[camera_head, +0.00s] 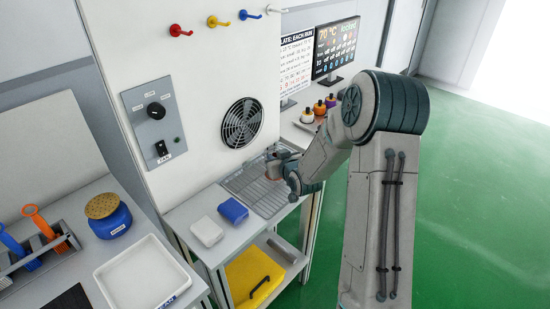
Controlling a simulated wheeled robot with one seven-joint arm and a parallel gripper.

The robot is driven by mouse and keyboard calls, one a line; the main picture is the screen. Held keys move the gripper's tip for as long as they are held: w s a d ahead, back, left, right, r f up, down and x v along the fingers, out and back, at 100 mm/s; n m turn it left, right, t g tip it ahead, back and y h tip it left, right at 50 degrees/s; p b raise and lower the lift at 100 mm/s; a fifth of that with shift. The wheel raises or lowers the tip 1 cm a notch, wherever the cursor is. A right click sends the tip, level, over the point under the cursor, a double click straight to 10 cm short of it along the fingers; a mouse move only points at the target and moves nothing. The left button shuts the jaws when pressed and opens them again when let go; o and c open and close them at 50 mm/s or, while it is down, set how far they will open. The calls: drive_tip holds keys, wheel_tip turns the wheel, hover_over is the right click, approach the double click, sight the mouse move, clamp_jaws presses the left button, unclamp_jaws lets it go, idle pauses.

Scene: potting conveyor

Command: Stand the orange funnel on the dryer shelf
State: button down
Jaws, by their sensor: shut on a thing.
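My gripper (281,160) is at the right end of the dryer shelf, low over its wire rack (262,200), below the round fan. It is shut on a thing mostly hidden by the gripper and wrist. A small orange patch at the jaws looks like part of the orange funnel (269,178). I cannot tell whether the funnel is upright or touches the rack. The left and front of the rack are bare.
A blue block (233,211) and a white block (207,231) lie left of the rack. Screens and small pots stand behind my arm.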

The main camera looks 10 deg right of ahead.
drive_tip(key=shift+f, duration=0.15)
drive_tip(key=c, duration=1.4)
unclamp_jaws()
drive_tip(key=shift+r, duration=0.2)
drive_tip(key=s+r+m+g+h, duration=0.1)
drive_tip(key=s+r+g, duration=0.2)
drive_tip(key=s, duration=0.9)
drive_tip(key=s+r+g+h, duration=0.1)
drive_tip(key=s+r+g, duration=0.3)
drive_tip(key=s, duration=0.8)
drive_tip(key=s+r+m+g+h+b, duration=0.1)
drive_tip(key=s+r+g, duration=0.2)
drive_tip(key=s, duration=1)
drive_tip(key=shift+r+m+g, duration=0.3)
